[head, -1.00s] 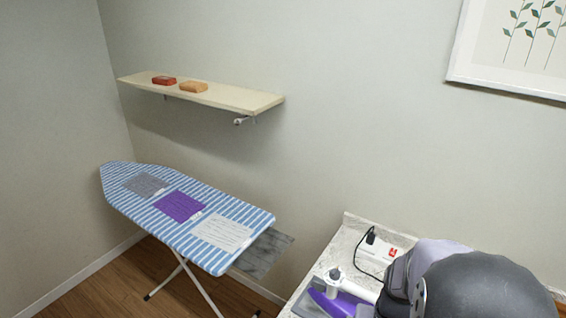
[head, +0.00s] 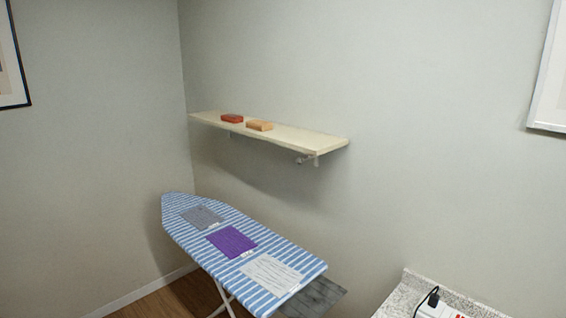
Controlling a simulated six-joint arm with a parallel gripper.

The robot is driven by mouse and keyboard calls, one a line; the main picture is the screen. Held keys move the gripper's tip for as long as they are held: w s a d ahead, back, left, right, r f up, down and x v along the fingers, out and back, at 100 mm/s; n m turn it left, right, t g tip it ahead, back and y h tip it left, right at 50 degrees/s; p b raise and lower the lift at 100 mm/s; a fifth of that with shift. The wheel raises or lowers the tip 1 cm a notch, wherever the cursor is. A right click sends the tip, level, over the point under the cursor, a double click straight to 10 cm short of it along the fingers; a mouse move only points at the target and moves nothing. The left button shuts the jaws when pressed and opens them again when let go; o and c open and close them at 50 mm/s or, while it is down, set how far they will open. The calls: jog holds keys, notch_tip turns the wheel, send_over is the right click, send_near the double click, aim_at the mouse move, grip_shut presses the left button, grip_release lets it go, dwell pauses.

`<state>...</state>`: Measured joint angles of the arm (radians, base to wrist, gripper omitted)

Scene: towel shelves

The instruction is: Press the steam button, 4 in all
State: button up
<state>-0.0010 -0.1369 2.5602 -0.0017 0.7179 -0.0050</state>
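No iron and no steam button show in the head view now. My gripper is not in view, so what it holds is hidden. The ironing board (head: 193,233) with a blue and white striped cover stands at the lower middle. On it lie a grey cloth (head: 201,217), a purple cloth (head: 231,241) and a white cloth (head: 271,273), flat and apart from each other.
A speckled counter (head: 404,293) is at the lower right, with a white power strip (head: 436,311) and a black plug (head: 433,298). A wall shelf (head: 305,139) bears a red block (head: 232,118) and an orange block (head: 259,126). A grey plate (head: 318,296) juts from the board's right end.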

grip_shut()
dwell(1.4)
